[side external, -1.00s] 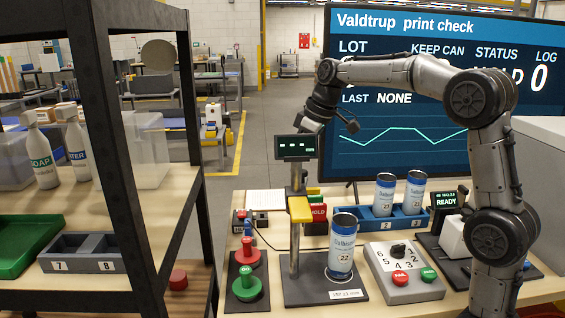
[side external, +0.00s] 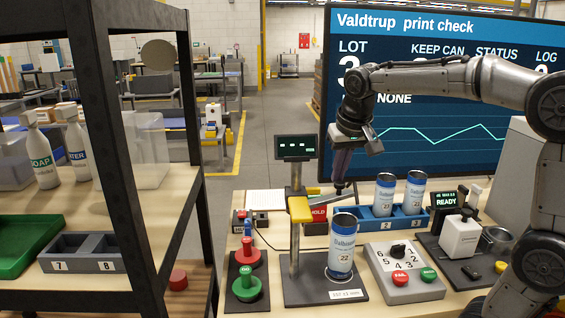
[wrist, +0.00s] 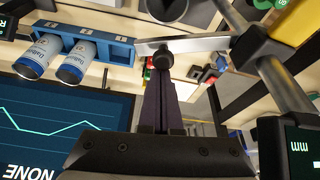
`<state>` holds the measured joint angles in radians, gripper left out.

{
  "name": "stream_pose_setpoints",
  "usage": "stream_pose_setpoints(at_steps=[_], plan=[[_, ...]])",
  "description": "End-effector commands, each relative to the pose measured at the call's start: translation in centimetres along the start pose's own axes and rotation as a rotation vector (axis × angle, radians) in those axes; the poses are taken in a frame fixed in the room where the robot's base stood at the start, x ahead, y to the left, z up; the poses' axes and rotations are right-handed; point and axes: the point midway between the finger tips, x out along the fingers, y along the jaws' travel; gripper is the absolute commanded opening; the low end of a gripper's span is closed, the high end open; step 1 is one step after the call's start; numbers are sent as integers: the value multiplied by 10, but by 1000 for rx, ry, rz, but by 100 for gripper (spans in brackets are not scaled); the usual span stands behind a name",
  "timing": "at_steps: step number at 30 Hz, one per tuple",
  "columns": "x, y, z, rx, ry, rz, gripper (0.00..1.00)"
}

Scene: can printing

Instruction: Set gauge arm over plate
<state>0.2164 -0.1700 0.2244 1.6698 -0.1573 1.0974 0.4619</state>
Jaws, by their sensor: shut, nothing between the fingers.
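The gauge has an upright post (side external: 295,240), a yellow block (side external: 300,209) and a dark display (side external: 296,147). Its dark base plate (side external: 300,290) carries a printed can (side external: 341,248) marked 22, standing upright. In the wrist view, a pale gauge arm (wrist: 207,42) reaches left from near the post (wrist: 287,85), with a black knob (wrist: 163,57) near its end. My gripper (side external: 341,190) is shut and empty, pointing down behind and above the can. In the wrist view its fingertips (wrist: 164,76) are at the knob; I cannot tell whether they touch.
Two cans (side external: 385,193) stand in a blue rack (side external: 378,224) behind right. A control box (side external: 402,272) with a dial and buttons is right of the plate. Red and green knobs (side external: 246,270) are on the left. A large screen (side external: 450,120) stands behind.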

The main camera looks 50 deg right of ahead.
Motion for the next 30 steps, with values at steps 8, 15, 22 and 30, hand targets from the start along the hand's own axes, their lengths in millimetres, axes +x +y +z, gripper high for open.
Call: stream_pose_setpoints(at_steps=[8,15,22,30], plan=[[-7,4,19,134,-1,49,0],[-10,5,28,132,-2,49,0],[-11,5,30,131,-2,48,0],[-11,5,30,131,-2,48,0]])
